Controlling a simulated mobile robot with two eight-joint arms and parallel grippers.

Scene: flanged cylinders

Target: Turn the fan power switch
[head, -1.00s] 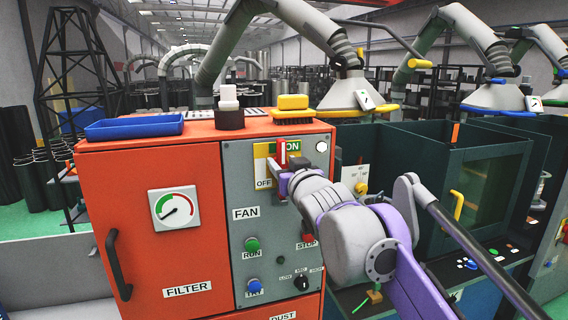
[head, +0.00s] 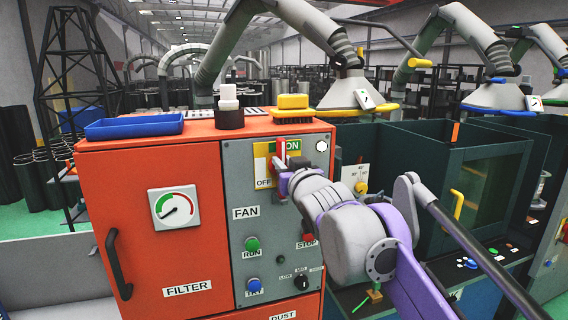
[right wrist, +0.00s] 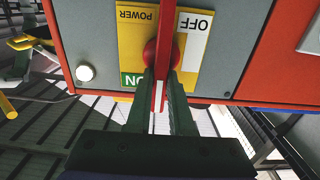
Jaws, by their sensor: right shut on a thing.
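The fan power switch is a red handle (head: 281,153) on a yellow and white plate marked ON and OFF (head: 262,176), high on the grey FAN panel. My right gripper (head: 281,178) is at the handle, and its wrist hides part of the plate. In the right wrist view, upside down, the gripper (right wrist: 161,78) is shut on the red handle (right wrist: 166,35), a finger on each side. The handle stands nearly upright and its end lies beside the green ON mark (right wrist: 130,81). My left gripper is not in view.
Below are a green RUN button (head: 252,244), a red STOP button (head: 308,238) and a blue TRY button (head: 254,284). A dark green booth (head: 400,160) stands close to the right.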

